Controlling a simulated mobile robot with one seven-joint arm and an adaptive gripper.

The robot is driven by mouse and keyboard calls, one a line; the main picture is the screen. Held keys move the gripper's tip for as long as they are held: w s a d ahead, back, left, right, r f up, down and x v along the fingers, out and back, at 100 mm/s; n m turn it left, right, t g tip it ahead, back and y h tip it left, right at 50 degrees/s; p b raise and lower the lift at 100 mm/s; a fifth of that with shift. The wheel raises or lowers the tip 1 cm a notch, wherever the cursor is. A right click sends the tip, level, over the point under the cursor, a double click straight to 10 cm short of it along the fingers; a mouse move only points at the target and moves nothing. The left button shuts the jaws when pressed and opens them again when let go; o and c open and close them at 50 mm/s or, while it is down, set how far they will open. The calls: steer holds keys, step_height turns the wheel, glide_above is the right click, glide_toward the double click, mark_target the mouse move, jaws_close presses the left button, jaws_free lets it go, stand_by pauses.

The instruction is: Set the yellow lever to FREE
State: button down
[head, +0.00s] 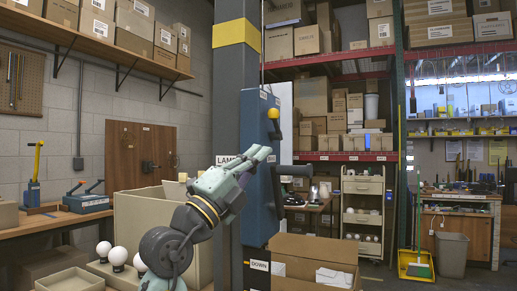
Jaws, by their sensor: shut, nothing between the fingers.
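A separate lever with a yellow top (38,150) stands upright on a blue base on the left bench. I cannot tell which of these is the yellow lever; no FREE marking is readable. My gripper (266,152) is shut and empty. In the picture it is in front of the blue box, below the yellow knob; whether it touches the box cannot be told.
An open cardboard box (315,262) stands below right of the blue box. A small blue device with two levers (86,202) sits farther back. A DOWN label (258,266) is low on the column.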

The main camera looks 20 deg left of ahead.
mark_target(275, 124)
steer(key=w+r+p, duration=0.4)
steer(key=w+r, duration=0.2)
steer(key=w, duration=0.2)
steer(key=shift+w+d+r, duration=0.25)
steer(key=shift+d+r, duration=0.1)
steer(key=shift+r+n+y+p, duration=0.3)
steer(key=shift+r+p, duration=0.05)
steer(key=shift+p, duration=0.3)
